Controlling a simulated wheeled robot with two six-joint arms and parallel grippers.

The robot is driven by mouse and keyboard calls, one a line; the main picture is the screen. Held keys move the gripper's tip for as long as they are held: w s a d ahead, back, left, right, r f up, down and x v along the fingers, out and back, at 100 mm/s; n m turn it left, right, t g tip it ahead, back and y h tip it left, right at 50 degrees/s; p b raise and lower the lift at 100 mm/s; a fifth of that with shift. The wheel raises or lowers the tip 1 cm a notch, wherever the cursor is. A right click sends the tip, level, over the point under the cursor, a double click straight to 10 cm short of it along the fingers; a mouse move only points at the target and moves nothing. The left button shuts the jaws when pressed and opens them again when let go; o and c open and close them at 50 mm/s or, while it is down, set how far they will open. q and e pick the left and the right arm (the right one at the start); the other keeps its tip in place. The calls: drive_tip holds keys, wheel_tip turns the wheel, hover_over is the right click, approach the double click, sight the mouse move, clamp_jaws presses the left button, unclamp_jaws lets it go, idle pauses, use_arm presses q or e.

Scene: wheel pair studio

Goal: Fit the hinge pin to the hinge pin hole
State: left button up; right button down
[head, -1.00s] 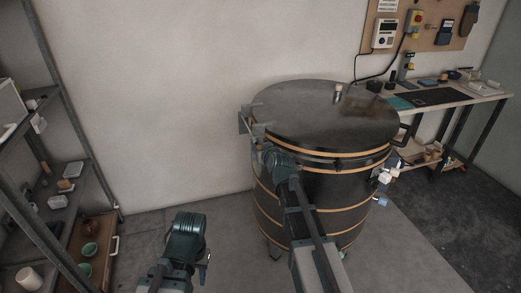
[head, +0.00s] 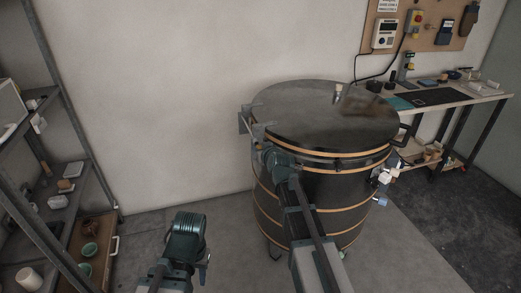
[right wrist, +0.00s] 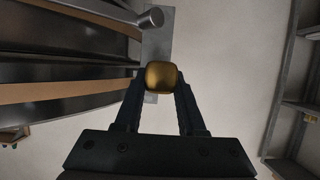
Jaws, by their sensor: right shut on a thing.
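The kiln's grey hinge bracket (head: 245,121) is on the left side of its rim in the head view. My right gripper (head: 262,142) is beside it, just below the lid edge. In the right wrist view my right gripper (right wrist: 160,88) is shut on the brass-coloured hinge pin (right wrist: 161,75). Only the pin's rounded end shows, in front of a grey metal plate (right wrist: 157,45). Its shank and the pin hole are hidden, so I cannot tell whether it is in the hole. My left gripper (head: 203,268) is low at left, its jaws unclear.
The round dark kiln (head: 315,220) with copper-coloured bands and a flat lid (head: 310,112) fills the middle. A metal shelf rack (head: 60,150) stands at the left. A workbench (head: 460,100) with tools is at the back right.

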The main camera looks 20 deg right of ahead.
drive_tip(key=shift+w, duration=1.45)
drive_tip(key=shift+c, duration=2.1)
unclamp_jaws()
drive_tip(key=p+v, duration=0.5)
drive_tip(key=v, duration=0.9)
drive_tip(key=shift+a, duration=0.15)
